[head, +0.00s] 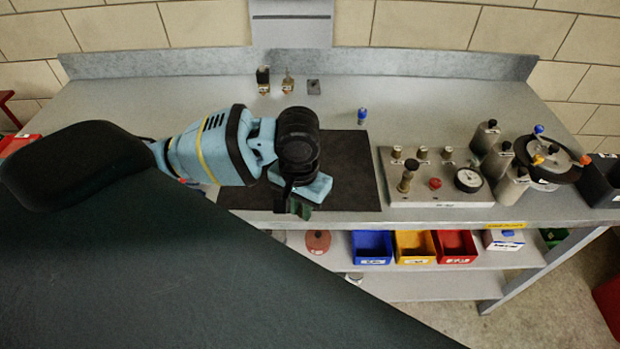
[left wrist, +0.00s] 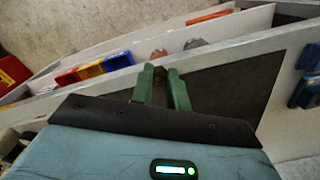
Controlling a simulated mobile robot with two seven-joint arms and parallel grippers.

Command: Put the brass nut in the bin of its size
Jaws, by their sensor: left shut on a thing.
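My left gripper (head: 302,206) hangs at the front edge of the bench, over the dark mat. Its green fingers also show in the left wrist view (left wrist: 160,88), nearly closed with a narrow gap. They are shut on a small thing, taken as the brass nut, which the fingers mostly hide. On the shelf below, to the right of the gripper, stand a blue bin (head: 372,258), a yellow bin (head: 414,258) and a red bin (head: 456,258). Their front labels are too small to read. The bins also show in the left wrist view. My right gripper is not in view.
The dark mat (head: 350,175) lies on the grey bench, with a blue-topped part (head: 362,116) behind it. A panel with a gauge (head: 468,180) and several grey cylinders stand at right. A reddish round object (head: 318,241) sits on the shelf left of the bins.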

